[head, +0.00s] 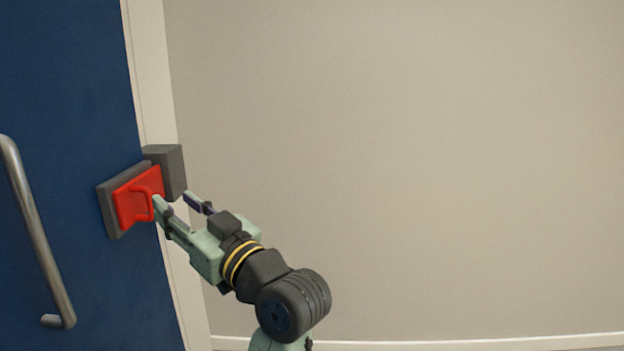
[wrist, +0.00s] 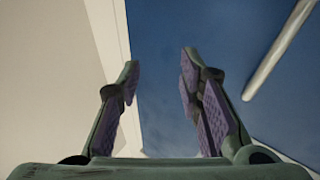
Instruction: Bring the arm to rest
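My gripper (head: 172,200) is at the left of the head view, close to a red latch (head: 138,196) on a blue door. Its two fingers are spread apart with nothing visible between them. In the wrist view my gripper (wrist: 158,80) also shows two separate fingers with purple inner pads, empty. The red latch has a small loop handle and sits on a grey plate. The latch does not show in the wrist view. Whether a fingertip touches the latch, I cannot tell.
The blue door (head: 60,90) fills the left, with a long metal handle (head: 38,235). A grey block (head: 166,170) sits at the white door frame (head: 150,70), beside the latch. A bare beige wall (head: 420,150) fills the right, and the space before it is clear.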

